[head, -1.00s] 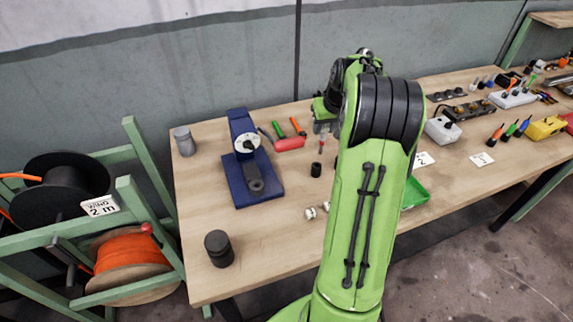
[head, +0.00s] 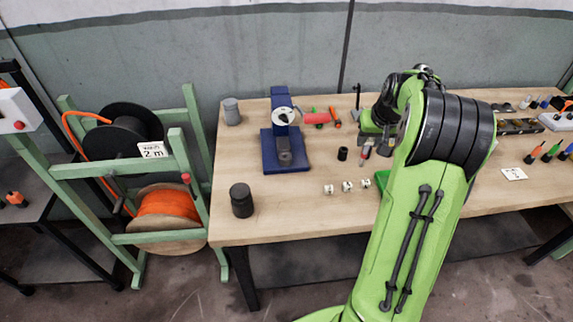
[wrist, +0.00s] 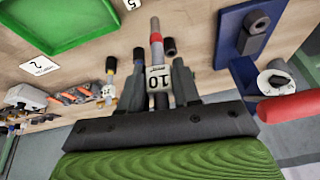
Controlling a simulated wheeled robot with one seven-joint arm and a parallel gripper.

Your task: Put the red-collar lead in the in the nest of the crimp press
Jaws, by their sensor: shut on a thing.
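The red-collar lead shows in the wrist view as a grey tip above a red collar (wrist: 156,37), with a white tag reading 10 (wrist: 158,78). My gripper (wrist: 159,68) is shut on it, and the tip points away from the gripper. In the head view my gripper (head: 368,146) is above the bench, right of the press and apart from it. The blue crimp press (head: 286,161) has a white dial and a red handle (head: 315,118). Its base also shows at the upper right of the wrist view (wrist: 232,45). The nest's inside is too small to make out.
A black cylinder (head: 343,153) stands between press and gripper. Several small white fittings (head: 348,186) lie in front. A black weight (head: 241,200) and a grey cup (head: 232,111) stand left. A green tray (wrist: 65,20) is beside the gripper.

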